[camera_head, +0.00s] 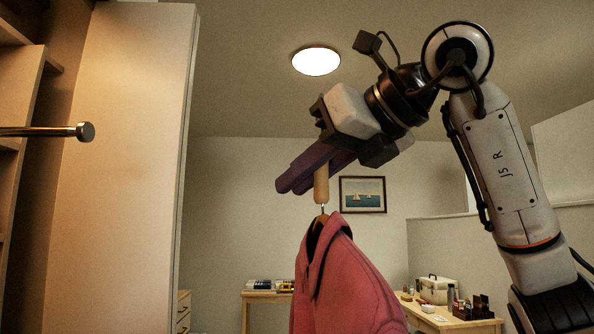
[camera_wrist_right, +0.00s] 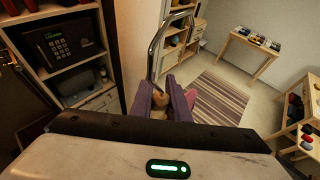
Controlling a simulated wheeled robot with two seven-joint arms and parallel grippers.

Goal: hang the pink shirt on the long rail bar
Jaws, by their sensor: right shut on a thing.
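The pink shirt (camera_head: 338,280) hangs from a hanger with a wooden grip piece (camera_head: 321,184) in the head view. My right gripper (camera_head: 290,182) has purple fingers shut on the hanger's grip, above the shirt. In the right wrist view the fingers (camera_wrist_right: 160,95) close around the hanger, and a metal hook (camera_wrist_right: 153,48) rises beyond them. A bit of pink shirt (camera_wrist_right: 190,97) shows beside the fingers. The chrome rail bar (camera_head: 40,131) ends in a round cap at the left of the head view, well apart from the shirt. My left gripper is not in view.
A safe (camera_wrist_right: 68,49) sits on shelves in the right wrist view. Tables with small items and a striped rug (camera_wrist_right: 217,105) lie farther off. Open air surrounds the shirt.

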